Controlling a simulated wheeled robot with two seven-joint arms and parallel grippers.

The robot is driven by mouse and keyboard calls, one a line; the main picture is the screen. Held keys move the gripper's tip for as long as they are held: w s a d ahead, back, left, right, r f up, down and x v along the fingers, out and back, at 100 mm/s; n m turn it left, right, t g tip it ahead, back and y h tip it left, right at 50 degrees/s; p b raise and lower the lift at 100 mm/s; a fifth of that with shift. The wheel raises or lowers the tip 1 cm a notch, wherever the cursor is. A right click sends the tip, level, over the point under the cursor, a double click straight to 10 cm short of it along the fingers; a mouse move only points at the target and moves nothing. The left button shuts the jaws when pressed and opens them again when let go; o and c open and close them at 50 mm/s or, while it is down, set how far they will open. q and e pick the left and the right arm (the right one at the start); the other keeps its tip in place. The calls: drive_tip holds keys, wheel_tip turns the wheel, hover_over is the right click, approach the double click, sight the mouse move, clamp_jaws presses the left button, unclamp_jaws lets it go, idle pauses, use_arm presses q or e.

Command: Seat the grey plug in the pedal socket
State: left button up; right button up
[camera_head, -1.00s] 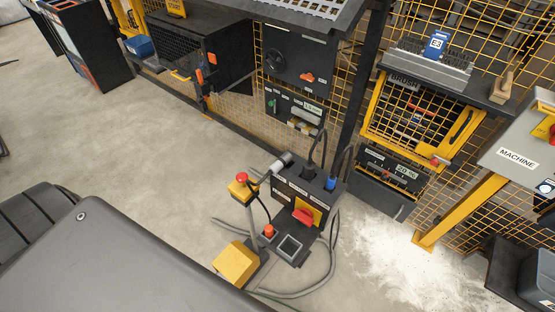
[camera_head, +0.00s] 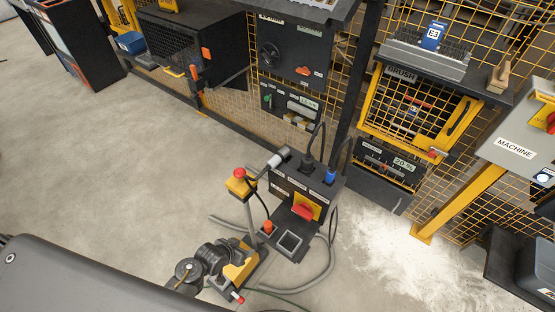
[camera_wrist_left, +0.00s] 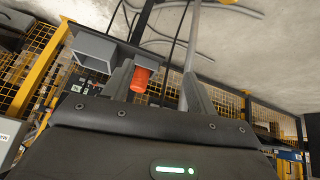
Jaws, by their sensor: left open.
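A grey cylindrical piece (camera_head: 277,160), possibly the grey plug, sticks out at the upper left of the dark panel box (camera_head: 290,188). A black plug (camera_head: 308,161) and a blue plug (camera_head: 330,176) stand in the box's top. The yellow pedal (camera_head: 242,268) is on the floor, partly hidden by my left arm. I cannot make out its socket. My left gripper (camera_head: 251,246) is at the pedal, left of an orange-red cylinder (camera_head: 267,227). In the wrist view my left gripper (camera_wrist_left: 157,74) is open, with the orange-red cylinder (camera_wrist_left: 142,80) showing between its fingers; contact is unclear.
A square grey frame (camera_head: 289,244) stands right of the orange-red cylinder; it also shows in the wrist view (camera_wrist_left: 92,46). A yellow button box with a red button (camera_head: 240,180) stands on a pole behind the pedal. Grey hose (camera_head: 315,283) lies on the floor. The left floor is clear.

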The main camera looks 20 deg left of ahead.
use_arm(q)
drive_tip(key=w+r+m+t, duration=0.1)
drive_tip(key=w+r+t, duration=0.1)
drive_tip(key=w+r, duration=0.5)
drive_tip(key=w+r+t, duration=0.1)
drive_tip(key=w+r, duration=0.1)
drive_tip(key=r, duration=0.9)
drive_tip(key=m+t+h, duration=0.2)
drive_tip(key=t+h, duration=0.1)
approach(270, 162)
drive_tip(key=w, duration=0.1)
drive_tip(key=x, duration=0.6)
drive_tip(key=shift+s+d+f, duration=0.15)
drive_tip(key=shift+d+f, duration=0.05)
drive_tip(key=shift+d, duration=0.25)
drive_tip(key=shift+w+d, duration=0.1)
drive_tip(key=shift+w, duration=0.3)
drive_tip(key=p+x, duration=0.1)
drive_tip(key=x, duration=0.3)
drive_tip(key=shift+w+f, duration=0.15)
drive_tip(key=shift+f, duration=0.1)
use_arm(e)
drive_tip(key=shift+w+r, duration=0.4)
drive_tip(key=shift+w, duration=0.35)
use_arm(q)
drive_tip(key=c, duration=1.2)
drive_tip(key=shift+c, duration=0.2)
